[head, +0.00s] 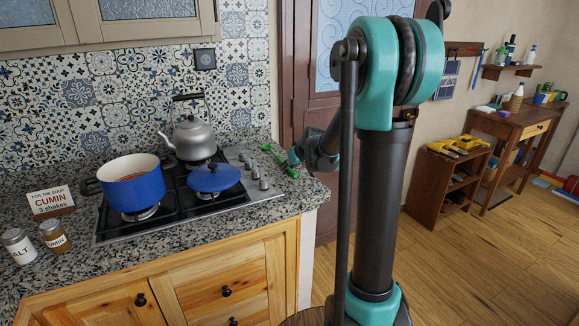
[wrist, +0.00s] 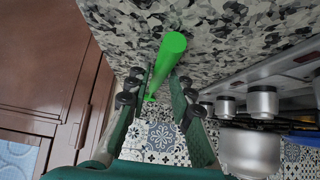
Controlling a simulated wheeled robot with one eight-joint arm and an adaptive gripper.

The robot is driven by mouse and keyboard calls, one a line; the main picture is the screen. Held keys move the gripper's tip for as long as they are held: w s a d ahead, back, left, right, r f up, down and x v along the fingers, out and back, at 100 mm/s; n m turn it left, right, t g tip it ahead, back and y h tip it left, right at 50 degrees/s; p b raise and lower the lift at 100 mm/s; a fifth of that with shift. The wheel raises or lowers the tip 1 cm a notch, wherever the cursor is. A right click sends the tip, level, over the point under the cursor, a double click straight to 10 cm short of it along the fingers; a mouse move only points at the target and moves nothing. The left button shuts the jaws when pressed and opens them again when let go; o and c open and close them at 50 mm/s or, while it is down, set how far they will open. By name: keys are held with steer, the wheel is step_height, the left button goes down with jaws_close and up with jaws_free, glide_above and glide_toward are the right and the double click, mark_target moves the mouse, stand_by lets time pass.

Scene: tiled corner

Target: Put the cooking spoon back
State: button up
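The green cooking spoon (head: 279,161) is at the right end of the granite counter, beside the hob. In the wrist view its thick green handle (wrist: 168,55) runs between the two fingers of my gripper (wrist: 160,84). The fingers stand apart on either side of it, with a visible gap on the right, so the gripper looks open around the spoon. In the head view my gripper (head: 293,156) is small, at the spoon's right side and partly hidden by my arm. The spoon's far end is unclear.
On the hob (head: 180,210) stand a blue pot (head: 135,190), a grey kettle (head: 195,140) and a blue lid (head: 214,179). Salt (head: 18,247) and cumin (head: 55,239) jars and a sign (head: 50,203) are at left. A wooden door is right of the counter.

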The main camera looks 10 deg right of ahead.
steer(key=shift+o, duration=1.3)
steer(key=shift+s+r, duration=0.1)
steer(key=shift+r, duration=0.15)
steer(key=v, duration=1.2)
steer(key=s+f+m+g+h, duration=0.1)
steer(key=s+f, duration=0.5)
steer(key=s, duration=0.3)
steer(key=s+d+f+m+g+h, duration=0.1)
steer(key=s+f+g, duration=0.1)
steer(key=s+f, duration=0.4)
steer(key=s+f+m+g+h, duration=0.1)
steer(key=s+f, duration=0.6)
steer(key=s, duration=0.6)
steer(key=shift+d+m, duration=0.3)
